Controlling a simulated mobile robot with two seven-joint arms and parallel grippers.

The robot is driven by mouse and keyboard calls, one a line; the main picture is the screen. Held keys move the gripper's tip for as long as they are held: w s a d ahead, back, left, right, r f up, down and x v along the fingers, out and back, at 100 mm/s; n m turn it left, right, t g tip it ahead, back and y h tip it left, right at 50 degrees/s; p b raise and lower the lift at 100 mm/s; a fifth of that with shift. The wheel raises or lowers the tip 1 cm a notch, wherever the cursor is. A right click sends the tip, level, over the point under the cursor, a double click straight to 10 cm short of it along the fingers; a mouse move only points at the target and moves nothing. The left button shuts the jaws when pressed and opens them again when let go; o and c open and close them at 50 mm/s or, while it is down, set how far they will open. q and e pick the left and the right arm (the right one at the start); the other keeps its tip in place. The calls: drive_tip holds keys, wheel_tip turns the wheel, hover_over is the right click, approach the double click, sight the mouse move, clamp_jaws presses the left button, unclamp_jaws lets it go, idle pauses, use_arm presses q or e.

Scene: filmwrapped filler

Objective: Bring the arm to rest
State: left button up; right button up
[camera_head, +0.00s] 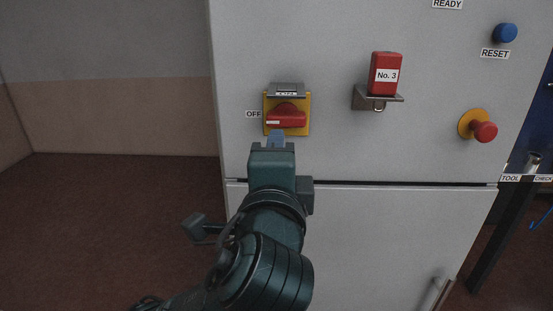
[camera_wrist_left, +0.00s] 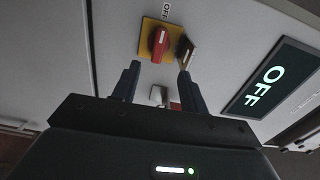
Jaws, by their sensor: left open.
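My left gripper (camera_head: 276,139) reaches up in front of the grey cabinet (camera_head: 330,230), just below a red rotary switch (camera_head: 287,117) on a yellow plate. In the left wrist view, my left gripper (camera_wrist_left: 157,82) is open, with its two fingers apart and nothing between them. The red switch (camera_wrist_left: 159,42) shows beyond the fingertips there, apart from them. An OFF label (camera_head: 253,114) is left of the switch, and the handle lies sideways toward it. A grey metal hasp (camera_head: 287,88) is above the handle. My right gripper is in neither view.
A red padlock (camera_head: 386,76) marked No. 3 stands on a small metal bracket (camera_head: 361,98). A red mushroom button (camera_head: 485,131) and a blue reset button (camera_head: 505,33) are on the right. A dark OFF display (camera_wrist_left: 268,78) shows in the wrist view. The floor (camera_head: 100,220) at left is clear.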

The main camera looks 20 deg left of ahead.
use_arm(q)
drive_tip(key=w+d+f+n+g+h+p, duration=0.1)
drive_tip(key=d+f+g+h+p, duration=0.15)
drive_tip(key=f, duration=0.75)
drive_tip(key=w+d+f+n+g+h+p, duration=0.15)
drive_tip(key=f+h, duration=0.25)
drive_tip(key=f, duration=0.6)
drive_tip(key=s+a+f+n+g+h+p, duration=0.1)
drive_tip(key=s+a+f+n, duration=0.1)
drive_tip(key=s+f+n, duration=0.2)
drive_tip(key=s+a+f+n+g+h+p, duration=0.1)
drive_tip(key=s+a+f+n, duration=0.2)
drive_tip(key=s+f, duration=0.7)
wheel_tip(320, 180, down, 3)
drive_tip(key=shift+s+r+n+g+p, duration=0.15)
drive_tip(key=shift+s+n+g+p, duration=0.25)
drive_tip(key=shift+n, duration=0.65)
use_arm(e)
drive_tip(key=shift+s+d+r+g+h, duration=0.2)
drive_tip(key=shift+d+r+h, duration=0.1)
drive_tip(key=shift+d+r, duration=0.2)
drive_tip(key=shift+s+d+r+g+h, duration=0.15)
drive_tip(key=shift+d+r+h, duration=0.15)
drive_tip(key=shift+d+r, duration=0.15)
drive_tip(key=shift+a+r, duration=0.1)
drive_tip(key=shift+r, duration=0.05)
